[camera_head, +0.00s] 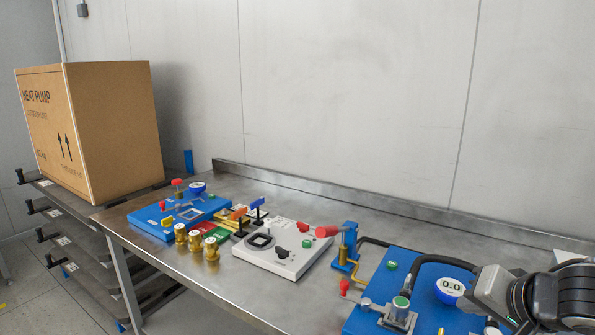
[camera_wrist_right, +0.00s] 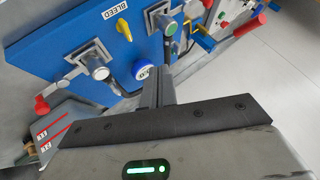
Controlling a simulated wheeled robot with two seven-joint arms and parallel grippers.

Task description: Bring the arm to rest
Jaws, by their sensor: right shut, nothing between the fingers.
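My right gripper (camera_head: 490,292) comes in at the lower right of the head view, over the right end of the bench. In the right wrist view its two fingers (camera_wrist_right: 157,90) are together with nothing between them. Beyond them is a blue pump panel (camera_wrist_right: 115,50) with a blue-rimmed gauge (camera_wrist_right: 143,71); the fingers seem to be apart from it. In the head view the same kind of blue panel (camera_head: 372,318) lies beside my gripper, its gauge (camera_head: 450,289) reading 0.0. My gripper and arm cover the panel's right part. My left gripper is not in view.
The metal bench (camera_head: 300,215) carries a white control panel (camera_head: 283,262), brass fittings (camera_head: 195,241) and another blue panel (camera_head: 150,223). A large cardboard box (camera_head: 115,130) stands left. A back ledge edges the bench.

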